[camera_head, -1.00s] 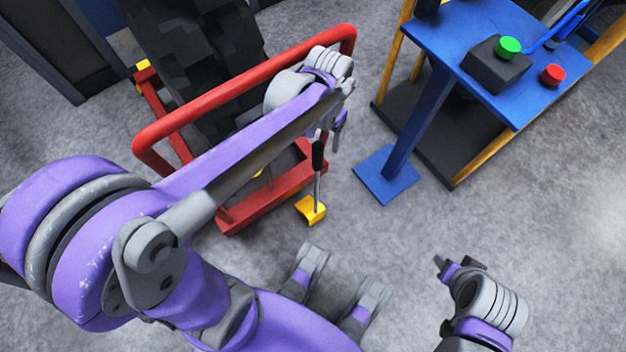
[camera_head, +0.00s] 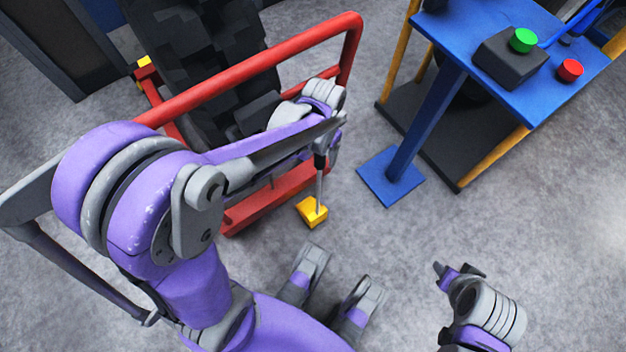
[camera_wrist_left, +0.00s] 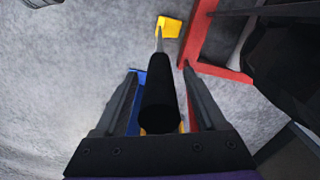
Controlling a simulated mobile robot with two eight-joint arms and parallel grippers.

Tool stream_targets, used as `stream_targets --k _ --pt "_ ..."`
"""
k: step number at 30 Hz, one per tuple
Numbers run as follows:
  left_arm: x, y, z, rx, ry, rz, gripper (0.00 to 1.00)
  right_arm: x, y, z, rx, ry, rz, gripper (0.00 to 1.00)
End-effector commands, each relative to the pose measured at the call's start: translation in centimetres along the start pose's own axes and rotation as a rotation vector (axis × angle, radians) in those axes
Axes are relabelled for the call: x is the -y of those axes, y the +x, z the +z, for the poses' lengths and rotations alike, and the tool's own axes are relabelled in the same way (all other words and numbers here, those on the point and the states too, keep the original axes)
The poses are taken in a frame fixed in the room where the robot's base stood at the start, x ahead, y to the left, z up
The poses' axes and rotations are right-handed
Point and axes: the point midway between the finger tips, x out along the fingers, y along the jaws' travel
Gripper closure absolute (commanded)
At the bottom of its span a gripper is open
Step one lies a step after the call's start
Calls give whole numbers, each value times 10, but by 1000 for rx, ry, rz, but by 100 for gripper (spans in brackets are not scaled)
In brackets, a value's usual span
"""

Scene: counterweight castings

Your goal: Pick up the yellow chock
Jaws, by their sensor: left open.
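The yellow chock (camera_head: 312,211) sits on the floor beside the near end of the red cart. A thin metal rod rises from it to a black handle (camera_head: 320,160). In the left wrist view the chock (camera_wrist_left: 169,27) is beyond the fingertips, with the black handle (camera_wrist_left: 159,95) pointing back towards the palm. My left gripper (camera_head: 325,146) is at the top of the handle. Its open fingers (camera_wrist_left: 160,76) lie either side of the handle, with visible gaps. My right gripper (camera_head: 456,271) is at the lower right, away from the chock; its jaw opening is unclear.
The red cart frame (camera_head: 270,66) carries dark blocky castings (camera_head: 190,45) just behind the left gripper. A second yellow block (camera_head: 144,62) is at its far end. A blue stand (camera_head: 392,176) with green and red buttons is right. Floor between is clear.

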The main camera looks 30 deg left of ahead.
Motion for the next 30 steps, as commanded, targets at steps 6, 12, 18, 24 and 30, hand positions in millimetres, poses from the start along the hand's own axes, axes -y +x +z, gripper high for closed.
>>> stream_targets --k 6,12,18,24,30 --pt "0 3 0 0 0 0 27 0 1 0 0 0 0 50" --pt "0 3 0 0 0 0 52 0 1 0 0 0 0 50" --pt "0 3 0 0 0 0 88 0 1 0 0 0 0 50" --pt "0 2 0 0 0 -1 100 0 1 0 0 0 0 50" --pt "0 2 0 0 0 -1 100 0 1 0 0 0 0 50"
